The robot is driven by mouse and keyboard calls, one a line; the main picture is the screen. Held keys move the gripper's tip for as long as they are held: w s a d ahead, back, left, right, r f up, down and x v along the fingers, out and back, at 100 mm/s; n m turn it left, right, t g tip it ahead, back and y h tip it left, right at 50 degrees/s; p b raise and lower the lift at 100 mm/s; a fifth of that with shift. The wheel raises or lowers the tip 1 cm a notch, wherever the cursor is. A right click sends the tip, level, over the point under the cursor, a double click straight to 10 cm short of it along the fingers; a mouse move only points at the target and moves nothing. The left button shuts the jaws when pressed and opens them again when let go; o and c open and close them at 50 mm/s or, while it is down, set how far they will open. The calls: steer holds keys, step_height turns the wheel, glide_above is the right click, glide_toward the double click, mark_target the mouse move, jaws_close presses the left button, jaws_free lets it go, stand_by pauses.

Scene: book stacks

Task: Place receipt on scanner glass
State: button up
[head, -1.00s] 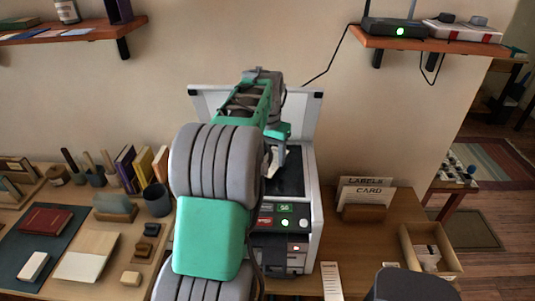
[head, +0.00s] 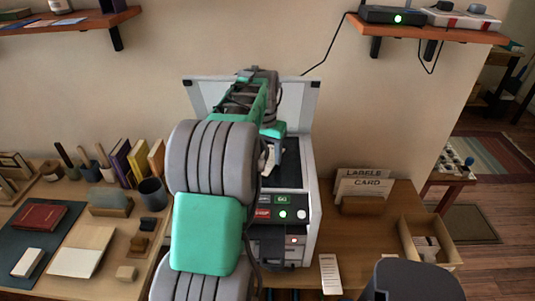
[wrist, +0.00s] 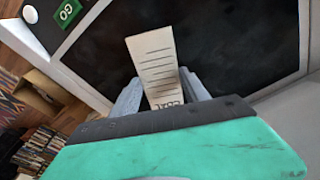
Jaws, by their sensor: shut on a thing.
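My gripper (wrist: 165,92) is shut on the receipt (wrist: 153,60), a narrow cream slip with printed lines. The slip sticks out from between the fingers over the dark scanner glass (wrist: 230,35). The white-framed scanner stands on the desk with its lid (head: 302,102) raised. In the head view, the glass (head: 290,177) shows to the right of my arm, and my gripper (head: 272,158) is over its left part. I cannot tell whether the slip touches the glass. My arm hides the scanner's left side.
A green GO button (head: 283,199) and a red STOP button (head: 262,213) are on the scanner's front. Another printed slip (head: 330,273) lies on the desk at right. A card holder (head: 362,207) and an open wooden box (head: 404,238) stand further right. Books and pots crowd the left.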

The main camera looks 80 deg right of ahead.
steer(key=shift+f, duration=0.2)
steer(key=o, duration=1.5)
